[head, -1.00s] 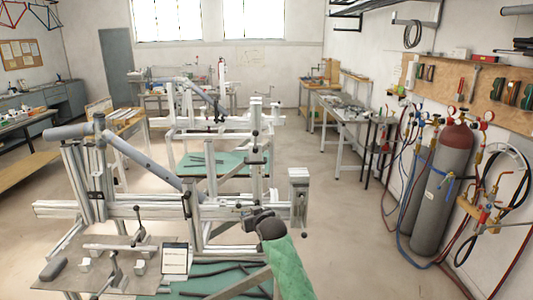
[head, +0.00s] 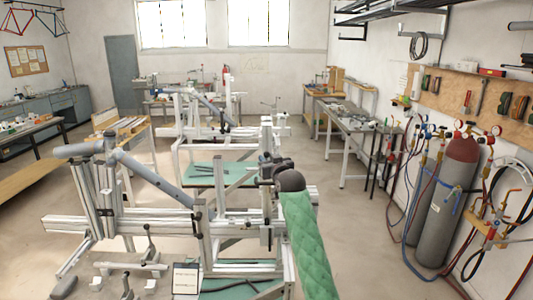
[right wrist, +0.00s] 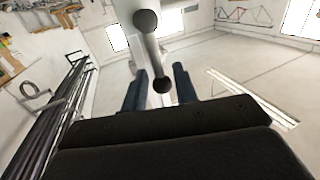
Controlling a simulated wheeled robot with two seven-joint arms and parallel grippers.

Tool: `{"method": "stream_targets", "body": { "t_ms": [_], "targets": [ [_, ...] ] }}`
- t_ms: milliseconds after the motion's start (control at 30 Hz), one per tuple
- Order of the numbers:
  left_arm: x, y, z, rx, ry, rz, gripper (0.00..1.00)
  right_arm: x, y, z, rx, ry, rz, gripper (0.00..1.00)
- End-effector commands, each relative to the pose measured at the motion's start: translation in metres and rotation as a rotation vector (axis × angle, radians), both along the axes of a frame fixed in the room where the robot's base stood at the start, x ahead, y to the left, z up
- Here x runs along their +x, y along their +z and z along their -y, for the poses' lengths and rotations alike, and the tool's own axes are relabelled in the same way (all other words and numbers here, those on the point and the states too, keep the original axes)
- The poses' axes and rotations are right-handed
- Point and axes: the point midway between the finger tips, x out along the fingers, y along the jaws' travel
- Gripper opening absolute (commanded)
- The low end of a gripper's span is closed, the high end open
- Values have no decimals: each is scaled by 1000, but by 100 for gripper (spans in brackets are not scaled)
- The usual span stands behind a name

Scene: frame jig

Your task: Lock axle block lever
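The axle block lever (right wrist: 150,50) shows in the right wrist view as a grey bar with a dark ball at each end. Its lower ball lies between the two dark fingers of my right gripper (right wrist: 159,76). Gaps show on both sides of that ball, so the gripper looks open around it. In the head view my right gripper (head: 268,163) is up beside the upright post (head: 267,134) on the right of the frame jig (head: 140,224). There the gripper hides the lever. My left gripper is in neither view.
A grey bike frame tube (head: 150,171) slants across the jig. A small white sign (head: 186,278) stands at the jig's front. A second jig (head: 205,135) stands behind. Gas cylinders (head: 446,210) stand by the right wall, with clear floor (head: 375,235) between.

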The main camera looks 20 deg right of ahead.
Motion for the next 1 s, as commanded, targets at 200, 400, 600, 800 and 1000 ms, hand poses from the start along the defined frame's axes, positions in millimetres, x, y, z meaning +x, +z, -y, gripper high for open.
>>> {"method": "stream_targets", "body": {
  "t_ms": [200,400,600,800,1000],
  "targets": [
    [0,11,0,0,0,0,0,16,0,-1,1,0,-1,29],
    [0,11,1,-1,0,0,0,18,-1,-1,1,0,0,29],
    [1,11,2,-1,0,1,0,18,-1,-1,1,0,0,13],
    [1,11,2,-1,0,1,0,18,-1,-1,1,0,0,0],
    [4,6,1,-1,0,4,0,24,-3,-1,15,0,4,0]
  ]
}}
